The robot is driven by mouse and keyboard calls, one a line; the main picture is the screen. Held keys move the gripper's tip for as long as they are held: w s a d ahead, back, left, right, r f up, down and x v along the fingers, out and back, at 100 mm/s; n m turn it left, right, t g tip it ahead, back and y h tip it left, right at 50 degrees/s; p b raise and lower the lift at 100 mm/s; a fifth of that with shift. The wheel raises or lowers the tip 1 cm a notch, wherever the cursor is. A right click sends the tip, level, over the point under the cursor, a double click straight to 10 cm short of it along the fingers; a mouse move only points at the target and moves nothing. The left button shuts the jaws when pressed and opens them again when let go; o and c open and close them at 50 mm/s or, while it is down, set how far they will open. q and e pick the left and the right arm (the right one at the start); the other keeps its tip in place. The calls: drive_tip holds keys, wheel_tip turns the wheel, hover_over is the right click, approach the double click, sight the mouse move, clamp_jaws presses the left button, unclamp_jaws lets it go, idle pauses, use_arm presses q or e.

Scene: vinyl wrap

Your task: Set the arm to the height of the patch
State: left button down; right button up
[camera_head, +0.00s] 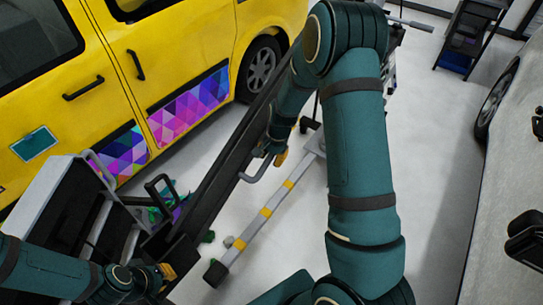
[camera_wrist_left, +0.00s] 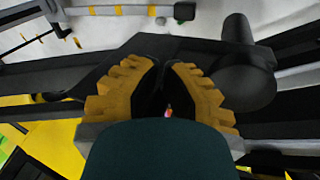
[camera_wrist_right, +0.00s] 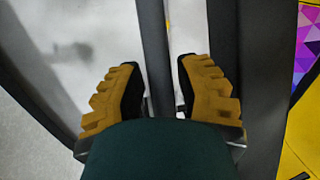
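The long dark arm (camera_head: 224,172) runs diagonally past the side of the yellow van, with a grey bar handle (camera_head: 257,177) on it. My right gripper (camera_head: 275,155) is at this handle. In the right wrist view a grey bar (camera_wrist_right: 154,50) passes between its apart fingers, with a slim gap by the right finger. My left gripper (camera_head: 166,272) is at the near lower end of the arm. In the left wrist view its fingers (camera_wrist_left: 160,75) are close together over dark parts; whether they hold something is unclear. A teal patch (camera_head: 35,143) and a purple-blue triangle-patterned patch (camera_head: 190,105) are on the van.
The yellow van (camera_head: 60,75) fills the upper left. A grey-and-black cart (camera_head: 75,210) stands at the lower left. A grey floor beam with yellow bands (camera_head: 262,217) lies across the pale floor. Another car (camera_head: 505,190) is at the right edge.

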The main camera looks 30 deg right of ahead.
drive_tip(key=shift+o, duration=0.7)
drive_tip(key=shift+w+f, duration=0.1)
wheel_tip(320, 180, up, 12)
drive_tip(key=s+d, duration=0.1)
drive_tip(key=s, duration=0.1)
drive_tip(key=shift+d, duration=0.1)
